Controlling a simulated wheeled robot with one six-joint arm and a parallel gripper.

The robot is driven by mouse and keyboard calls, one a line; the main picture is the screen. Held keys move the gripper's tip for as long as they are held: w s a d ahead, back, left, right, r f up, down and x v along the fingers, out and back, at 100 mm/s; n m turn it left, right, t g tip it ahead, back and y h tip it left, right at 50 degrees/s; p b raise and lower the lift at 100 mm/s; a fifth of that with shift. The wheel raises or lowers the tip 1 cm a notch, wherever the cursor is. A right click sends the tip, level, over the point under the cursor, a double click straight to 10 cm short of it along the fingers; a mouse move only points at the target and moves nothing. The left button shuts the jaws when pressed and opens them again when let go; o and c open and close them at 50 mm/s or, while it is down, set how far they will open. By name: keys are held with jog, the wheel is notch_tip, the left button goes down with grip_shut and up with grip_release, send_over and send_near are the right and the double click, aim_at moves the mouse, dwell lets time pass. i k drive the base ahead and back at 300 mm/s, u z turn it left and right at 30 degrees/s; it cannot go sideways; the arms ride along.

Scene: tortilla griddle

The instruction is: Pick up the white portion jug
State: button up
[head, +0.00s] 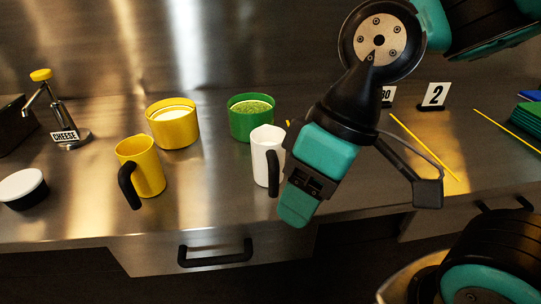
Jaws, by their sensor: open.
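My gripper (297,205) is open, just right of the jug and nearer the counter's front edge, pointing down. My gripper and wrist overlap the jug's right side in the picture. I cannot tell whether they touch it. The inside of the jug is hidden from this angle.
A yellow jug (147,168) with a black handle stands left. Behind are a yellow tub (173,124) and a green tub (251,119). A cheese dispenser (66,122) and a white-topped black pot (23,188) are far left.

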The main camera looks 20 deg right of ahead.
aim_at(268, 157)
jog(key=u, duration=2.75)
jog(key=k, duration=1.65)
jog(key=z, duration=1.4)
